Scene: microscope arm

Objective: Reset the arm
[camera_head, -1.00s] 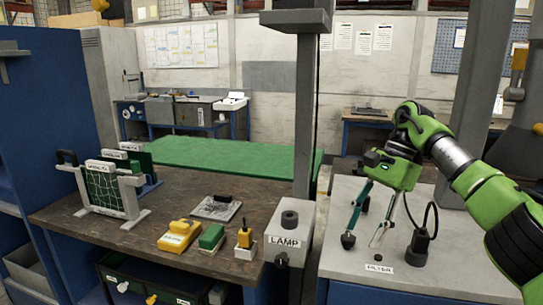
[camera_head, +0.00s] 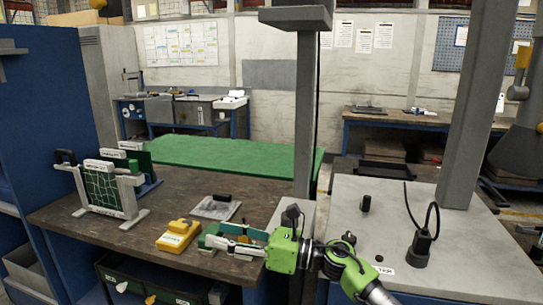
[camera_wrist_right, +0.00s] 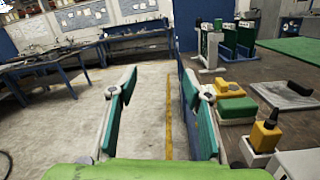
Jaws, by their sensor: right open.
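My right arm reaches in from the lower right in the head view, low over the grey lamp box and the front of the brown workbench. My right gripper (camera_head: 208,238) points left there, across the green block and the yellow block with a dark knob. In the right wrist view the gripper (camera_wrist_right: 160,88) is open, with its two teal fingers wide apart and only floor between them. The yellow block with a dark knob (camera_wrist_right: 265,136) and the green block (camera_wrist_right: 237,108) are right of the right finger. My left gripper is not in view.
A yellow device (camera_head: 178,236) and a grey plate with a black handle (camera_head: 217,206) lie on the brown workbench (camera_head: 150,200). A grey post rises behind the lamp box. The right-hand grey bench (camera_head: 455,255) holds a black cylinder (camera_head: 366,203) and a cabled black fitting (camera_head: 420,248).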

